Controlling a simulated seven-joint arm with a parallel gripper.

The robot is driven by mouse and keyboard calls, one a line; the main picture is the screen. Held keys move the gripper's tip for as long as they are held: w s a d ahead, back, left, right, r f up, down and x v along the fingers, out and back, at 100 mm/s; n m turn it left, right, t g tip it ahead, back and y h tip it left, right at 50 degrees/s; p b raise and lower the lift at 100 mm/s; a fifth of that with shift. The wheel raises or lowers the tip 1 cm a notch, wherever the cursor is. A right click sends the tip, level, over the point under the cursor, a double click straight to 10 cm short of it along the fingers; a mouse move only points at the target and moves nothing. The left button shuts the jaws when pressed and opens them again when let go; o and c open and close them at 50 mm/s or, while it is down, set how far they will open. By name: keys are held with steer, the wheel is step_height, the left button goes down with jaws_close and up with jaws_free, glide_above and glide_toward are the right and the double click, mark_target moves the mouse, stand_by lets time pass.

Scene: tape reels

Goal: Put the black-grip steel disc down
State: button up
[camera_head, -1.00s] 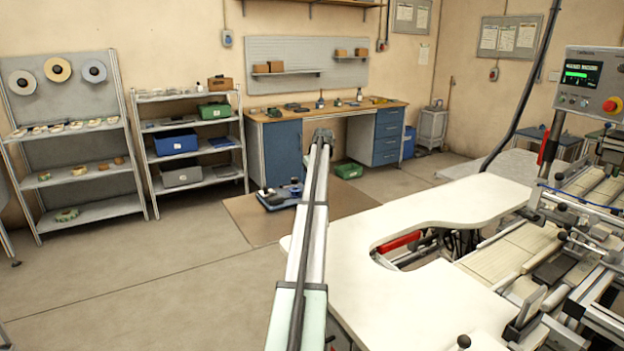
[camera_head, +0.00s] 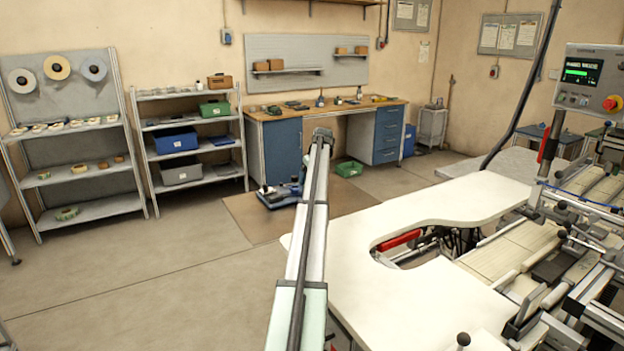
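I cannot make out the black-grip steel disc in this view. My arm (camera_head: 304,240) rises from the bottom middle to a dark joint (camera_head: 322,136) in front of the workbench. My gripper does not show, so I cannot see whether it holds anything. A low blue and black device (camera_head: 278,195) sits on the brown floor mat (camera_head: 245,224), partly hidden behind my arm.
A white table (camera_head: 420,315) with a curved cut-out stands at right, beside a machine with a control panel (camera_head: 592,80). At left are a tape-reel rack (camera_head: 92,210) and a shelf with a blue bin (camera_head: 176,141). The workbench (camera_head: 275,114) stands behind. The left floor is clear.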

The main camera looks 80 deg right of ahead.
steer(key=shift+r, duration=0.4)
steer(key=v, duration=1.1)
steer(key=shift+a+r, duration=0.15)
steer(key=shift+r, duration=0.2)
steer(key=shift+s, duration=0.1)
